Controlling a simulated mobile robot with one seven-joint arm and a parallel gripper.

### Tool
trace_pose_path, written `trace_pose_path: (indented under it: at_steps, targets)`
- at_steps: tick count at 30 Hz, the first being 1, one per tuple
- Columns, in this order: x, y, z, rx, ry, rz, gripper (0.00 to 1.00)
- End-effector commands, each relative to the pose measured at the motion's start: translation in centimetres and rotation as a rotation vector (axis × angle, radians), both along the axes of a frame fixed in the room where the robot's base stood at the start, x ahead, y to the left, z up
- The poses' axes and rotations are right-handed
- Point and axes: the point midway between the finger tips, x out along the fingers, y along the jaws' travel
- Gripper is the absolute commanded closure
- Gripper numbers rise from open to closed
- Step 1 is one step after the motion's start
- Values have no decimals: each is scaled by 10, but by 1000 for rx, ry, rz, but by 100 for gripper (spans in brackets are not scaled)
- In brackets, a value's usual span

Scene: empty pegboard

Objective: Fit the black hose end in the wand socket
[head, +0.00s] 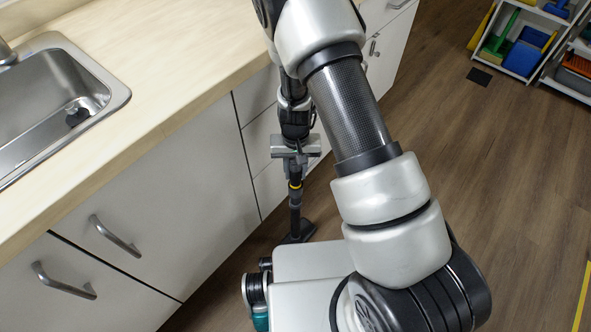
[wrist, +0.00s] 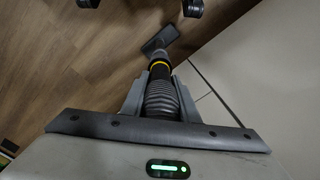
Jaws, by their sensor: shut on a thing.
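My gripper (head: 295,166) points down beside the cabinets, and its fingers also show in the wrist view (wrist: 160,72). They are shut on the black hose end, at the top of a ribbed grey hose (wrist: 162,101) that lies between the fingers. A yellow ring (wrist: 159,65) shows just past the fingertips, and in the head view (head: 295,184). Beyond it the dark wand (head: 295,212) runs down to a flat floor head (head: 297,234) on the floor. Hose end and wand look in line; I cannot tell whether the end is seated, as the socket is hidden.
White cabinets (head: 160,200) with a wooden counter (head: 150,110) and a sink (head: 50,105) stand close on the left. Shelves with bins (head: 528,50) stand at the far right.

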Motion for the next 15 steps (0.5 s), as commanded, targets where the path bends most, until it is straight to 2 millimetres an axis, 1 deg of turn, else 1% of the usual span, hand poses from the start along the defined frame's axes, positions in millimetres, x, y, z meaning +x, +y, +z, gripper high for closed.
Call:
trace_pose_path:
  at_steps: [15]
  targets:
    - [0,0,-14,0,0,0,95]
